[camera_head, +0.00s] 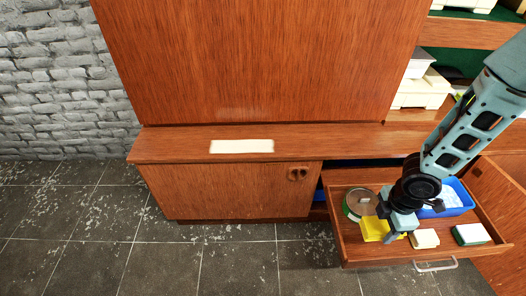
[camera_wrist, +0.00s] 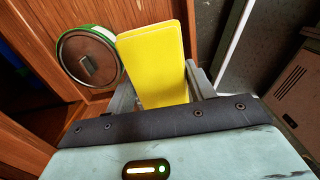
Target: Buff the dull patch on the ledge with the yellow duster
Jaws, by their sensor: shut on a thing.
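The yellow duster (camera_head: 374,229) is in the open drawer at the lower right, under my gripper (camera_head: 393,234). In the wrist view the duster (camera_wrist: 155,62) stands up between the two fingers of my gripper (camera_wrist: 160,88), which is shut on it. The dull patch (camera_head: 241,146) is a pale cream strip on the wooden ledge (camera_head: 180,145), left of the drawer and well apart from my gripper. Part of the duster is hidden behind my gripper in the head view.
The open drawer (camera_head: 353,252) also holds a round lidded tin (camera_head: 360,203), a blue tray (camera_head: 457,200), a cream block (camera_head: 425,239) and a green-and-white block (camera_head: 471,234). A tall wood panel (camera_head: 260,60) rises behind the ledge. White boxes (camera_head: 423,91) stand on shelves at upper right.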

